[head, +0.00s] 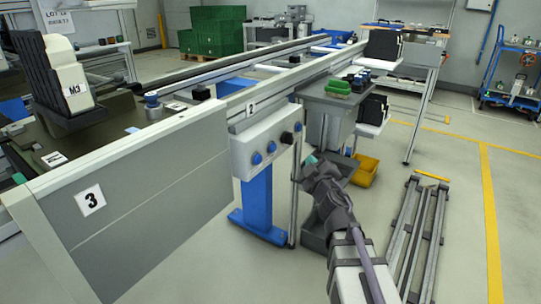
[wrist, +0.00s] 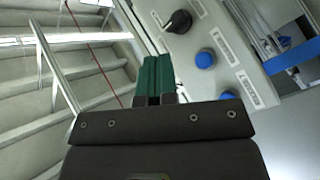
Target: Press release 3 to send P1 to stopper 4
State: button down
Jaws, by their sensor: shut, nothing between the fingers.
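The control box (head: 268,145) hangs on the front of the line below a "2" sign. The labels are too small to read, so I cannot tell which button is release 3. In the wrist view, the knob (wrist: 179,21) and two blue buttons (wrist: 205,59) show right of my fingers. My gripper (head: 311,160) is shut and empty, apart from the box, at its right. A dark pallet (head: 28,152) at left bears a black rack with a part marked M3; no P1 mark is legible.
A grey stand with a dark tray (head: 325,96) and a yellow bin (head: 365,170) are behind my gripper. Metal rails (head: 420,230) lie on the floor at right.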

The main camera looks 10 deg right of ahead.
aim_at(273, 148)
jog(key=shift+w, duration=0.1)
jog(key=w+a, duration=0.5)
jog(key=a, duration=0.1)
jog(key=shift+w+a, duration=0.35)
dwell(2.1)
jog(key=shift+w+a, duration=0.25)
jog(key=shift+a, duration=0.05)
jog(key=shift+w+a, duration=0.3)
jog(key=shift+a, duration=0.05)
dwell(1.0)
jog(key=shift+s+d, duration=0.55)
jog(key=shift+d, duration=0.1)
